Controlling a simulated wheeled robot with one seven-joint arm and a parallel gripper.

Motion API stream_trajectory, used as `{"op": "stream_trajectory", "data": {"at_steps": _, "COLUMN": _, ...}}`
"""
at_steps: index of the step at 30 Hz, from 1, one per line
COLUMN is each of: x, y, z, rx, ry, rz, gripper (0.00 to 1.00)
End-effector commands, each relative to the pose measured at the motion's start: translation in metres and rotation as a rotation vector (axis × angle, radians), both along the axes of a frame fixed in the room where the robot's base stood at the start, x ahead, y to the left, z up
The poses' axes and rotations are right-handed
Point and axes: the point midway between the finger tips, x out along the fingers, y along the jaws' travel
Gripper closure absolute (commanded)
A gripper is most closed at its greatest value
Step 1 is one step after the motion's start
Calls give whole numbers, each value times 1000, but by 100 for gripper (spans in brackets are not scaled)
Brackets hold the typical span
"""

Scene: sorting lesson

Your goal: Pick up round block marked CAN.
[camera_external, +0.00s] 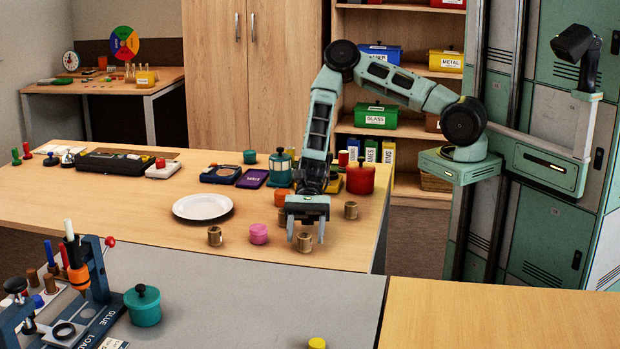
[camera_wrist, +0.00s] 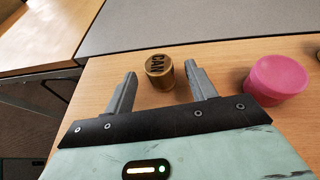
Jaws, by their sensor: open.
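The brown round block marked CAN (camera_wrist: 159,71) stands upright on the table, its label on its top. In the external view the brown block (camera_external: 304,243) is near the table's front edge, between the lower ends of my gripper's fingers. My gripper (camera_external: 306,231) points down there, with its jaws open. In the wrist view the block is between and slightly beyond the fingertips of my gripper (camera_wrist: 160,68), with visible gaps on both sides. The gripper holds nothing.
A pink round block (camera_external: 258,234) stands to the left of my gripper, and right of it in the wrist view (camera_wrist: 277,75). Other brown blocks stand farther left (camera_external: 214,237) and at the right (camera_external: 351,210). A white plate (camera_external: 202,207) and red pot (camera_external: 360,180) are behind.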

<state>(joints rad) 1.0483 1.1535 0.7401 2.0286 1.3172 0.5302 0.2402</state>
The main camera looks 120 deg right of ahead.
Motion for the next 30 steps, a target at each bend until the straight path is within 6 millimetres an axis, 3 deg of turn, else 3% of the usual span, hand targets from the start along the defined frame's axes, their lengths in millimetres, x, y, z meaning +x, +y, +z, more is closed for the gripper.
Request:
{"op": "stream_trajectory", "data": {"at_steps": 6, "x": 15, "y": 20, "z": -11, "rx": 2, "ry": 1, "rz": -1, "gripper": 44}}
{"op": "stream_trajectory", "data": {"at_steps": 14, "x": 17, "y": 22, "z": -12, "rx": 0, "ry": 0, "rz": -1, "gripper": 44}}
{"op": "stream_trajectory", "data": {"at_steps": 20, "x": 16, "y": 22, "z": -12, "rx": 0, "ry": 0, "rz": -1, "gripper": 92}}
{"op": "stream_trajectory", "data": {"at_steps": 30, "x": 17, "y": 22, "z": -7, "rx": -1, "ry": -1, "rz": -1, "gripper": 92}}
